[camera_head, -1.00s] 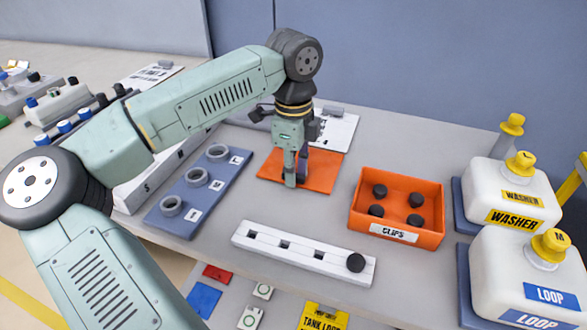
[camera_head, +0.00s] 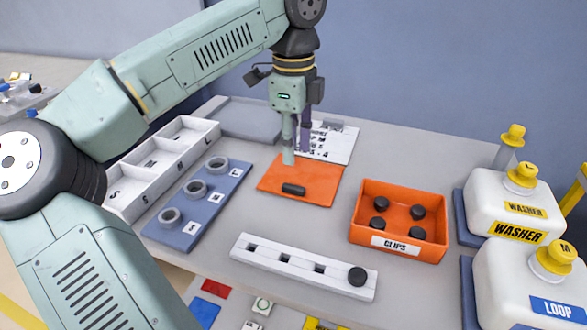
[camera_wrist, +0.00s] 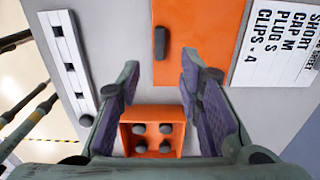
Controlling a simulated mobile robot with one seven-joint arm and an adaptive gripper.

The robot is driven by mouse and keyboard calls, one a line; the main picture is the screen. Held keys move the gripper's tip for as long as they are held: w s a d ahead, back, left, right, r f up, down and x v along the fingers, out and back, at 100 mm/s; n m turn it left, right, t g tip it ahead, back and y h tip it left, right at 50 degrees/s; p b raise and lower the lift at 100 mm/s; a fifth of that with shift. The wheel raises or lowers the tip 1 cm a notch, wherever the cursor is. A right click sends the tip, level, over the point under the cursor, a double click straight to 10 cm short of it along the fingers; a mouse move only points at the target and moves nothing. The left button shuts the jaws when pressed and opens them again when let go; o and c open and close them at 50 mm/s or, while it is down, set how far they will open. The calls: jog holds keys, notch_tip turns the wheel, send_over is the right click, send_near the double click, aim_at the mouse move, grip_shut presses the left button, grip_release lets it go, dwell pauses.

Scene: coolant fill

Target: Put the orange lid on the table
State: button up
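The orange lid (camera_head: 318,185) lies flat on the grey table (camera_head: 205,262), with a dark bar handle (camera_head: 293,189) on top. It also shows in the wrist view (camera_wrist: 205,32), with its handle (camera_wrist: 159,42) upright in the picture. My gripper (camera_head: 297,157) is above the lid, behind the handle in the head view. In the wrist view my gripper (camera_wrist: 153,78) has its two fingers wide apart with nothing between them. The orange clips bin (camera_head: 398,243) stands uncovered to the right of the lid and holds several black round pieces.
A white slotted rail (camera_head: 268,260) with one black plug lies in front. A blue plate (camera_head: 203,212) with grey rings and a white compartment tray (camera_head: 152,160) are at left. White washer (camera_head: 492,208) and loop (camera_head: 515,285) jugs stand at right. A printed sheet (camera_head: 335,142) lies behind the lid.

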jog(key=shift+r, duration=1.55)
